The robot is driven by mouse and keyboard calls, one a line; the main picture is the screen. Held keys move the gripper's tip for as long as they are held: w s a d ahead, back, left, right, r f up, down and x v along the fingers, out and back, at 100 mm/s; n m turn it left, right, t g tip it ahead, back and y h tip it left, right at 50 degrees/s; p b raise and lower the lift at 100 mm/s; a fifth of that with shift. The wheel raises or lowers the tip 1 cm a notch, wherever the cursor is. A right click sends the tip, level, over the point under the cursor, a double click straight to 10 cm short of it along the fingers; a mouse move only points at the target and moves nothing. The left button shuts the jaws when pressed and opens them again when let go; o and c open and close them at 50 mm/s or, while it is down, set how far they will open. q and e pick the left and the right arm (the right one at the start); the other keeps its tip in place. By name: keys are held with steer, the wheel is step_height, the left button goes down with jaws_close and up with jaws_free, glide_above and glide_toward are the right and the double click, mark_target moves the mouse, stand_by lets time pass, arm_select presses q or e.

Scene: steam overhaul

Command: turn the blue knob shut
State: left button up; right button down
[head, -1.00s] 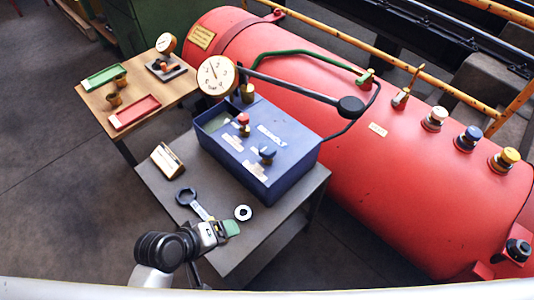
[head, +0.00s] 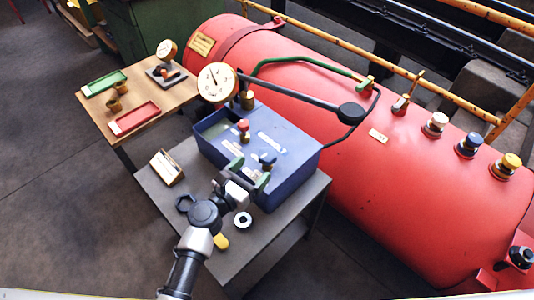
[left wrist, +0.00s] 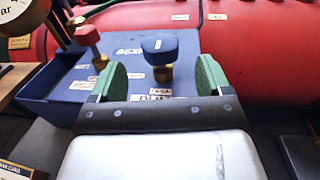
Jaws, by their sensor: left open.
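A blue knob (head: 267,158) on a brass stem stands on top of the blue box. My left gripper (head: 249,172) is open, its green fingertips close to this knob on its near side. In the left wrist view the knob (left wrist: 159,48) appears between the two spread green fingers (left wrist: 163,78), a little beyond them; I see no contact. A red knob (head: 243,125) stands on the same box, and shows left of the fingers in the left wrist view (left wrist: 88,36). Another blue-topped knob (head: 468,145) sits on the red tank. My right gripper is not in view.
A gauge (head: 217,82) and hose rise behind. The red tank (head: 340,110) lies beyond.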

mark_target(262, 161)
arm_select(q)
steer(key=x, duration=0.7)
steer(key=c, duration=0.9)
